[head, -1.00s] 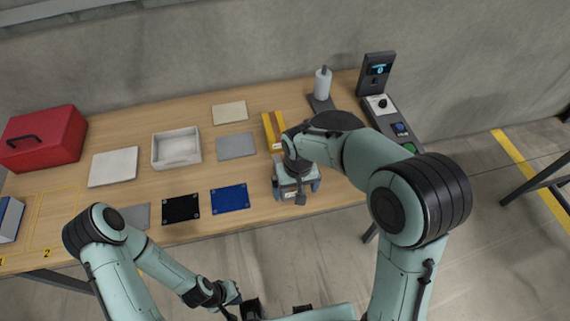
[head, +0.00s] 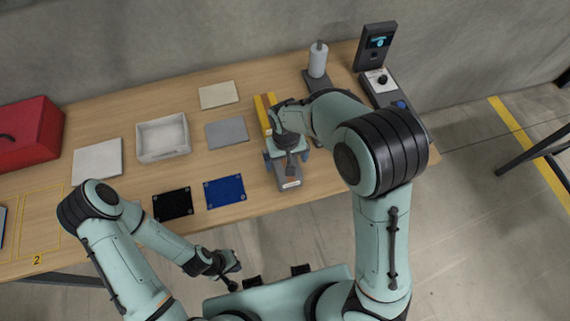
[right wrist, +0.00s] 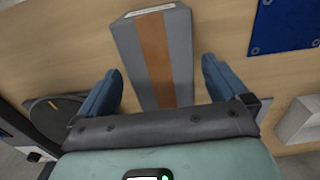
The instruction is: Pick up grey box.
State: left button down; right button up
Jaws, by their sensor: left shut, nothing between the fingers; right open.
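The grey box (head: 288,173) lies on the table near its front edge, with a white label at its near end. In the right wrist view the grey box (right wrist: 180,62) shows a brown stripe along its top. My right gripper (head: 286,159) is open above the far part of the box and hides some of it. In the right wrist view my right gripper (right wrist: 160,66) has one blue finger on each side of the box, with gaps to both sides. My left gripper (head: 231,271) is shut and empty, low in front of the table.
A yellow box (head: 261,104) stands just behind the grey box. A blue plate (head: 225,191), black plate (head: 172,204) and grey plate (head: 227,133) lie to the left, with a white tray (head: 140,152).

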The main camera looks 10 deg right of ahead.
jog(key=f, duration=0.5)
jog(key=shift+w, duration=0.35)
jog(key=c, duration=1.4)
jog(key=shift+r, duration=0.1)
jog(key=shift+r, duration=0.15)
